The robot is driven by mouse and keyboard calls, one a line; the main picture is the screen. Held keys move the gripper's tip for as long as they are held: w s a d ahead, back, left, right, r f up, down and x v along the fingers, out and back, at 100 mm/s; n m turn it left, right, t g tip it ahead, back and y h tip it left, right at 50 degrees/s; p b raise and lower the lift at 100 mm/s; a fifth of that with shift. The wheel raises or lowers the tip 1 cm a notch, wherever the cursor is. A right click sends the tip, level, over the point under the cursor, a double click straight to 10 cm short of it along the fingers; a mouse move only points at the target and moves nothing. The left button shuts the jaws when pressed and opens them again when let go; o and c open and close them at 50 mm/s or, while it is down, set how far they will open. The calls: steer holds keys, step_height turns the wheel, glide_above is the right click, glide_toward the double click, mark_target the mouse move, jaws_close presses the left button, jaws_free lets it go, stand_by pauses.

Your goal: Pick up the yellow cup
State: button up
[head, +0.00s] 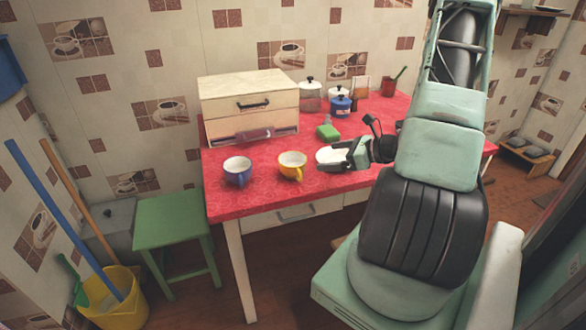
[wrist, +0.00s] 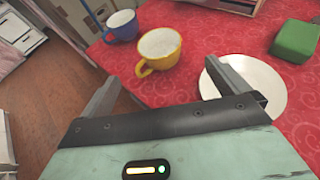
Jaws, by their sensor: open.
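The yellow cup (head: 292,165) stands upright on the red oilcloth table (head: 255,200), with its handle toward the front edge. In the wrist view the yellow cup (wrist: 160,50) is ahead of my gripper (wrist: 155,90), between the lines of its two fingers but beyond their tips. My gripper (head: 338,160) is to the right of the cup in the head view, open and empty, with a gap between it and the cup. The cup is white inside and looks empty.
A blue cup (head: 237,170) stands left of the yellow one. A white plate (wrist: 250,85) lies by my right finger. A green sponge (head: 328,132), a bread box (head: 250,105) and several jars stand behind. A green stool (head: 172,220) is left of the table.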

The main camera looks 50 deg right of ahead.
mark_target(282, 160)
steer(key=p+x, duration=0.1)
steer(key=x, duration=1.2)
steer(key=shift+w+a, duration=0.1)
steer(key=shift+w, duration=0.1)
steer(key=c, duration=1.1)
